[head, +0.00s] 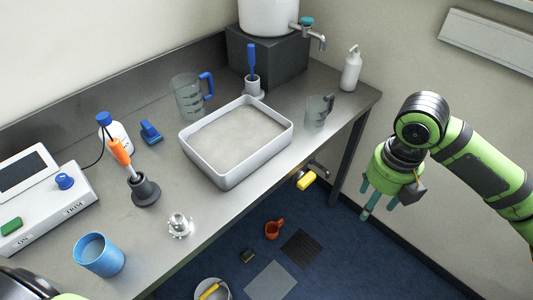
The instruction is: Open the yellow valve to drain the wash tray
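The yellow valve handle (306,181) sits on a metal pipe just below the table's front edge, under the wash tray. The white rectangular wash tray (206,171) stands on the grey table and holds cloudy greyish liquid. My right gripper (378,208) hangs to the right of the valve, past the table's corner, with its teal fingers pointing down. Its fingers are apart with nothing between them, and it does not touch the valve. Of my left arm only a small part shows in the bottom left corner; its gripper is out of view.
A clear jug (318,111) and a white bottle (351,69) stand right of the tray, near a table leg (347,165).

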